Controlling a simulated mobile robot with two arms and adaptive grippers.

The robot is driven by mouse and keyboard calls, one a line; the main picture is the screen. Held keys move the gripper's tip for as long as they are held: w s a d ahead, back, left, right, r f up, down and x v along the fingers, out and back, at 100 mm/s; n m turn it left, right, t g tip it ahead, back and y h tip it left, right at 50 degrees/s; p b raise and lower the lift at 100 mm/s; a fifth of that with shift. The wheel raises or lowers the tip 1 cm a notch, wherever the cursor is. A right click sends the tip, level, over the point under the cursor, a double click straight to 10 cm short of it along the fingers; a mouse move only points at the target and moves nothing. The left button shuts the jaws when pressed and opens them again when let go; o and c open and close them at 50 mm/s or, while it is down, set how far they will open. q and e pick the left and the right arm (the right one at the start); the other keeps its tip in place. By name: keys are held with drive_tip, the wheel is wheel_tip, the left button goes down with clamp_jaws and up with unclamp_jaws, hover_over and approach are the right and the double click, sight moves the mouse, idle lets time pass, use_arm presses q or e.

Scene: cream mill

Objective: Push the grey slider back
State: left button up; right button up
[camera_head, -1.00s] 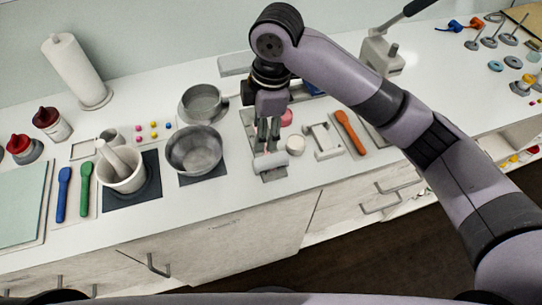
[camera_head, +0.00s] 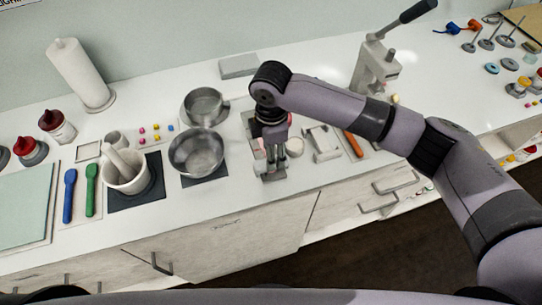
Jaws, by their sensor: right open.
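My right gripper (camera_head: 273,169) points down at the front end of a narrow grey slide fixture on the counter. It is open, with its fingers around or just beside the grey slider (camera_head: 259,168). Most of the slider and its track are hidden behind the fingers and wrist, so I cannot tell whether they touch. A short white cylinder (camera_head: 294,147) stands right of the gripper. My left gripper is not in view.
Two metal bowls (camera_head: 197,152) (camera_head: 204,105) stand left of the gripper. A white frame-like fixture (camera_head: 322,143) and an orange-handled tool (camera_head: 353,143) lie to the right. A lever press (camera_head: 376,68) stands behind. The counter's front edge is close.

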drive_tip(key=shift+f+p, duration=0.3)
drive_tip(key=shift+f, duration=1.9)
drive_tip(key=shift+c, duration=0.2)
clamp_jaws()
